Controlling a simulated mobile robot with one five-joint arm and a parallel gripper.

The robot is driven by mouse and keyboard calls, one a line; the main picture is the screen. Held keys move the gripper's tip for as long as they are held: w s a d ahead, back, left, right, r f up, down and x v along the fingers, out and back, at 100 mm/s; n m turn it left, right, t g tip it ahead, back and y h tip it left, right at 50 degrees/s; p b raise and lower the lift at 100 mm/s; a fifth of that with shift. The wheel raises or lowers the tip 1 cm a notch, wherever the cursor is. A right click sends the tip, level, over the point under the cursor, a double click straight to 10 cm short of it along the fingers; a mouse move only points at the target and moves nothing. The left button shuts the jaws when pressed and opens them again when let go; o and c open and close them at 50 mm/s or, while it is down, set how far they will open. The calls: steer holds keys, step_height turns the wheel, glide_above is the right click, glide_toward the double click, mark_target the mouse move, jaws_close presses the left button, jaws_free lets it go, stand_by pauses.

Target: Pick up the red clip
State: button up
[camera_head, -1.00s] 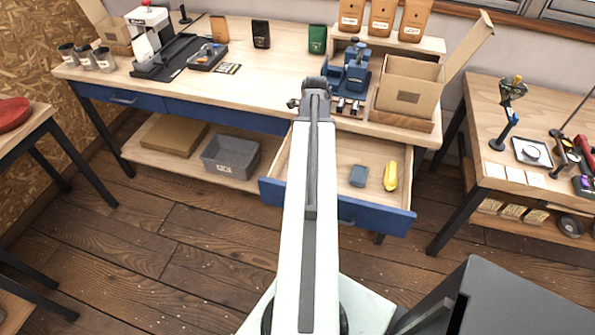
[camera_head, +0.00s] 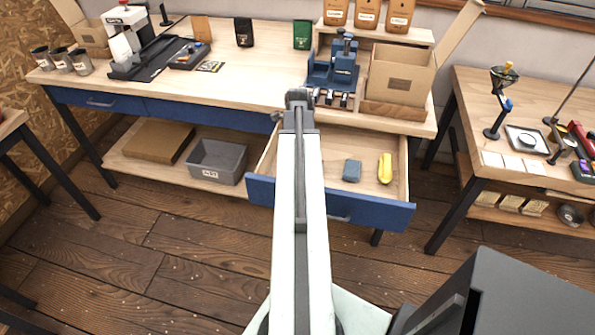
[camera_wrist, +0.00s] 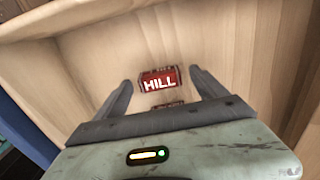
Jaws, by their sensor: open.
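A small red piece with white lettering "HILL" (camera_wrist: 159,79), which I take for the red clip, lies on the pale wooden floor of the open drawer (camera_head: 330,205). In the wrist view it sits between the two open fingers of my gripper (camera_wrist: 160,74), with a gap on each side. A second dark red edge (camera_wrist: 167,105) shows just below it, mostly hidden by my gripper.
The drawer's wooden walls rise close around my gripper. Above on the bench stand a blue device (camera_head: 335,70) and an open cardboard box (camera_head: 402,78).

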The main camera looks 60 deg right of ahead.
steer(key=shift+r, duration=0.1)
steer(key=c, duration=1.4)
steer(key=shift+r, duration=0.1)
